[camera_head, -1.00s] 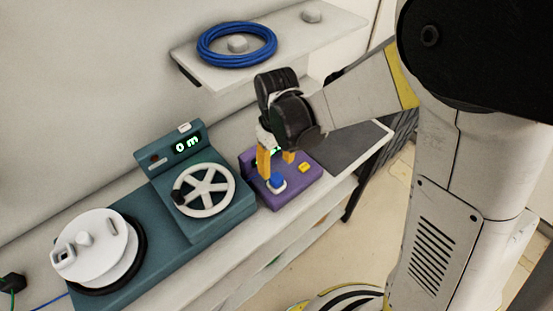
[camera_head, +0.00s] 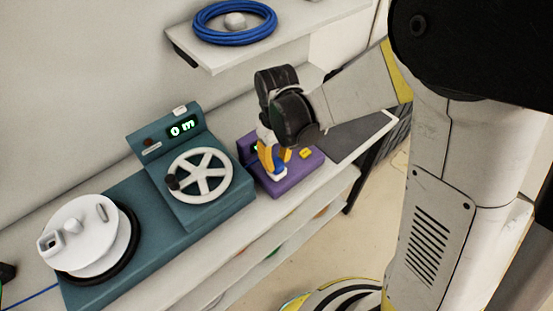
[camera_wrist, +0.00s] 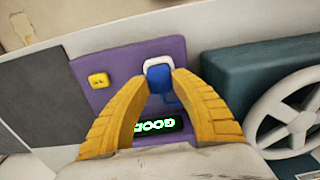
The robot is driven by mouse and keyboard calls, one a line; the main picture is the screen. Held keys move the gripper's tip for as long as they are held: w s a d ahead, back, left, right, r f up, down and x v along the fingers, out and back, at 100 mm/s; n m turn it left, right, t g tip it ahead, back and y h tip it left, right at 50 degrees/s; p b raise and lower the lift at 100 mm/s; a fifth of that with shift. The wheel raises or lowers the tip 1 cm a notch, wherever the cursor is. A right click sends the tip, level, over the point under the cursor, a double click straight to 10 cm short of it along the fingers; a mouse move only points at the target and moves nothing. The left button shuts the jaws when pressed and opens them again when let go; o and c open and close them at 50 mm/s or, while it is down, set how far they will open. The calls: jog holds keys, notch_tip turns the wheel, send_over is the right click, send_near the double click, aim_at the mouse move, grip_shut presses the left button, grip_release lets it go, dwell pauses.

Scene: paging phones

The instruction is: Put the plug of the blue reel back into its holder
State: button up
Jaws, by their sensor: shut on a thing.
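My gripper (camera_head: 275,163) reaches down over a purple tester box (camera_head: 299,184) with its yellow fingers. The fingers are shut on a blue plug (camera_wrist: 159,79), one on each side. The plug sits at a white socket (camera_wrist: 155,62) on the box; how deep it sits I cannot tell. A short blue cord runs from the plug toward the green "GOOD" display (camera_wrist: 158,125) in the wrist view. In the head view the fingers partly hide the plug (camera_head: 278,171). I cannot identify the plug's holder for certain; a white disc (camera_head: 87,252) with a square opening lies at left.
A teal machine (camera_head: 150,205) with a spoked white handwheel (camera_head: 200,176) and a "0 m" display stands left of the box. A coil of blue cable (camera_head: 235,36) lies on the shelf above. A dark mat (camera_head: 350,138) covers the bench at right. A yellow button (camera_wrist: 98,80) is beside the plug.

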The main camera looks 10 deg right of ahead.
jog(key=shift+c, duration=0.3)
jog(key=shift+r, duration=0.15)
grip_shut()
notch_tip(320, 180, up, 18)
jog(key=p, duration=1.3)
jog(key=shift+r+p, duration=0.15)
jog(key=shift+p, duration=0.2)
